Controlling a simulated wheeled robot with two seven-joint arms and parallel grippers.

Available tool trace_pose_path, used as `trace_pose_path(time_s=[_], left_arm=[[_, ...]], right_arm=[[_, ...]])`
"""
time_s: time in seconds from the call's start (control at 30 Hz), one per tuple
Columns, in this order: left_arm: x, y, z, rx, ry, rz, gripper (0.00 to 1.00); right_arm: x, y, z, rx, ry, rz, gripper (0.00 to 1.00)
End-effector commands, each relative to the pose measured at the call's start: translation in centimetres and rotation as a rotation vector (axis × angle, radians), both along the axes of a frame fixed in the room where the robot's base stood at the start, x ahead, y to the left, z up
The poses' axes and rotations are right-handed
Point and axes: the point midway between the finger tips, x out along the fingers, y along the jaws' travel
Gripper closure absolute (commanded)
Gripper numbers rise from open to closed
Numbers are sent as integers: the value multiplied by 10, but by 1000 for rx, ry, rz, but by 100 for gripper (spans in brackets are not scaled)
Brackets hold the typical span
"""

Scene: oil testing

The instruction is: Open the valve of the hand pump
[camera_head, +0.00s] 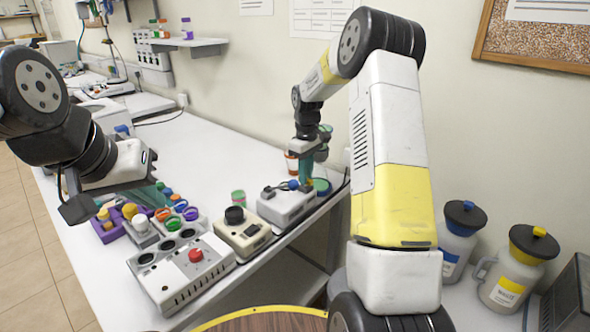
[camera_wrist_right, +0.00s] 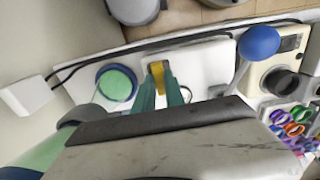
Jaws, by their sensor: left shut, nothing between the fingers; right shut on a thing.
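The hand pump (camera_head: 287,207) is a pale box with a blue ball-ended lever, near the back right edge of the white table. In the right wrist view its blue ball (camera_wrist_right: 259,41) stands right of my fingers. My right gripper (camera_head: 306,176) is over the pump. In the right wrist view its green fingers (camera_wrist_right: 160,92) are shut on a small yellow piece, which looks like the valve (camera_wrist_right: 157,72). My left gripper (camera_head: 150,195) is shut and empty above the table's left side, partly hidden behind its wrist.
A white control box with a red button (camera_head: 180,272), a beige device with a black knob (camera_head: 242,234) and several coloured rings (camera_head: 178,208) stand close left of the pump. A green-topped container (camera_head: 321,187) is beside it. Two white bottles (camera_head: 512,270) stand at right.

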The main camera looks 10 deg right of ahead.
Motion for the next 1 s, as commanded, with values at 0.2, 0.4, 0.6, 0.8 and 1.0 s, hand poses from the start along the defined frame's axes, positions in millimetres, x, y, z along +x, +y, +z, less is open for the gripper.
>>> trace_pose_path(time_s=[0.2,0.4,0.6,0.8,1.0], left_arm=[[0,0,0,0,0,0,100],[0,0,0,0,0,0,100],[0,0,0,0,0,0,100],[0,0,0,0,0,0,100],[0,0,0,0,0,0,100]], right_arm=[[1,0,2,-1,-5,2,76],[1,0,1,0,-3,1,64],[1,0,2,-1,-2,0,64],[1,0,28,-1,-6,0,64],[1,0,61,-1,-6,1,64]])
